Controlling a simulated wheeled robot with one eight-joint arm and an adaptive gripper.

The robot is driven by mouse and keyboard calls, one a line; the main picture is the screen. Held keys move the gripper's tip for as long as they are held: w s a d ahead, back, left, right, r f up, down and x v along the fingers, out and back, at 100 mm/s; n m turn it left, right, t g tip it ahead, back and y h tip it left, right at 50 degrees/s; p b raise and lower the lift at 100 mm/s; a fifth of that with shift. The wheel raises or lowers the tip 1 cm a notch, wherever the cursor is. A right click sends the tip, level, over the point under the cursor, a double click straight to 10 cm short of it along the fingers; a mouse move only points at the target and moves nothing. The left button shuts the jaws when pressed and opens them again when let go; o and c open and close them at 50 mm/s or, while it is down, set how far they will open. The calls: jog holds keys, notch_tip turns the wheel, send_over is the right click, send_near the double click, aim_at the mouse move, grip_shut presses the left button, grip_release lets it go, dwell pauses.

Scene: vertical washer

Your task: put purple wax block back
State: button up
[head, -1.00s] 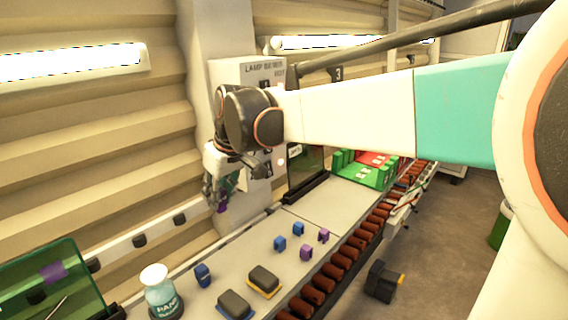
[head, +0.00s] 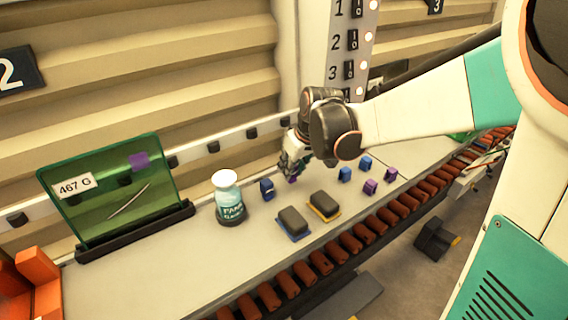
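My gripper (head: 289,174) is low over the bench, near the wall side, just behind and right of a dark blue block (head: 267,190). A small bit of purple, which looks like a purple wax block (head: 292,179), shows at its fingertips. The fingers appear closed around it, and most of it is hidden. I cannot tell whether it touches the bench. Two other purple blocks stand on the bench to the right, one nearer (head: 370,187) and one farther (head: 389,174). Two blue blocks (head: 345,174) (head: 365,161) stand beside them.
A white-and-teal bottle (head: 229,198) stands left of my gripper. Two dark sponge-like pads, one on blue (head: 293,222) and one on yellow (head: 324,206), lie in front. A green glass panel (head: 112,195) with a purple square stands at left. Brown rollers (head: 321,262) line the front edge.

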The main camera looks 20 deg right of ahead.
jog(key=shift+f, duration=1.05)
jog(key=shift+f, duration=0.2)
jog(key=o, duration=1)
jog(key=shift+r, duration=0.1)
